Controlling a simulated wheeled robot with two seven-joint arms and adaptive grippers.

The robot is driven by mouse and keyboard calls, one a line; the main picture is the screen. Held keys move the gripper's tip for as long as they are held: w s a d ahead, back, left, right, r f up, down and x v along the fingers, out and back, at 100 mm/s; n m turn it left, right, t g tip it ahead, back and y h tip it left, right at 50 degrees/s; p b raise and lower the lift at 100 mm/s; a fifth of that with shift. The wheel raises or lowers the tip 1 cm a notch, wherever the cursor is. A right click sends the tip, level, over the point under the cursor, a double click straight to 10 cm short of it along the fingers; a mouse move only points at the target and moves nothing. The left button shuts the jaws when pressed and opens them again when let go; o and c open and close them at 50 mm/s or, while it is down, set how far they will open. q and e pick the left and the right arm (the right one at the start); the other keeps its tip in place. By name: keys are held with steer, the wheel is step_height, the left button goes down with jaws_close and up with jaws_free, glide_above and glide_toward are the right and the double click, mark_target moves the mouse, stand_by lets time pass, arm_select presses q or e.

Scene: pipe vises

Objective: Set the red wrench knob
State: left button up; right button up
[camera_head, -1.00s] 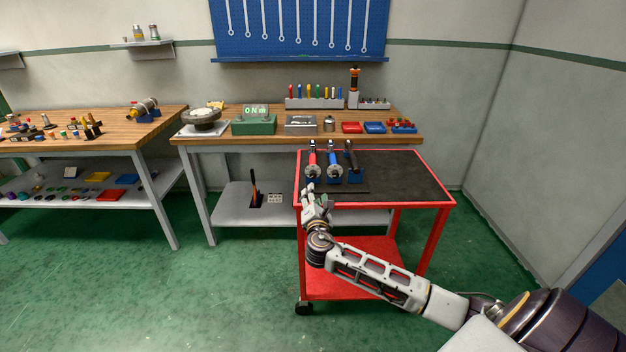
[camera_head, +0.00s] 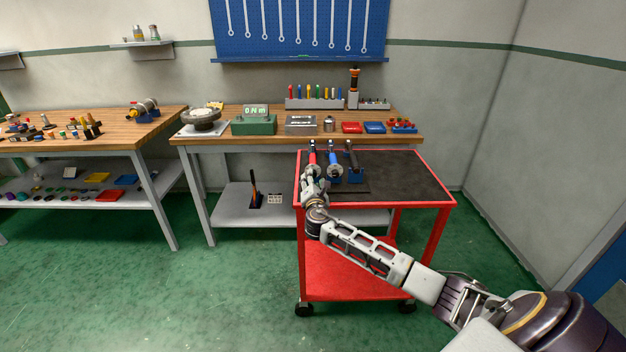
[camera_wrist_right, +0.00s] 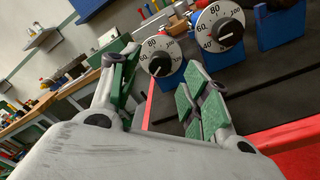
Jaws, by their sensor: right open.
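The red wrench (camera_head: 312,158) lies at the left of a row of three on the red cart, its dial end toward me. The dial knob at its near end (camera_wrist_right: 160,63) is a white disc with numbers and a black centre knob in the right wrist view. My right gripper (camera_head: 312,186) is at this near end and partly hides it. In the right wrist view its green-padded fingers (camera_wrist_right: 163,75) are spread apart, with the dial seen between their tips. I cannot tell whether they touch it. My left gripper is not in view.
The blue wrench (camera_head: 334,158) with its own dial (camera_wrist_right: 221,28) is close to the right, and a black wrench (camera_head: 352,158) lies beyond it. The cart's dark mat (camera_head: 405,175) is clear on the right. A green display box (camera_head: 254,124) stands on the workbench (camera_head: 215,145).

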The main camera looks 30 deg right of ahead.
steer(key=shift+x, duration=1.25)
steer(key=shift+c, duration=0.4)
jaws_close()
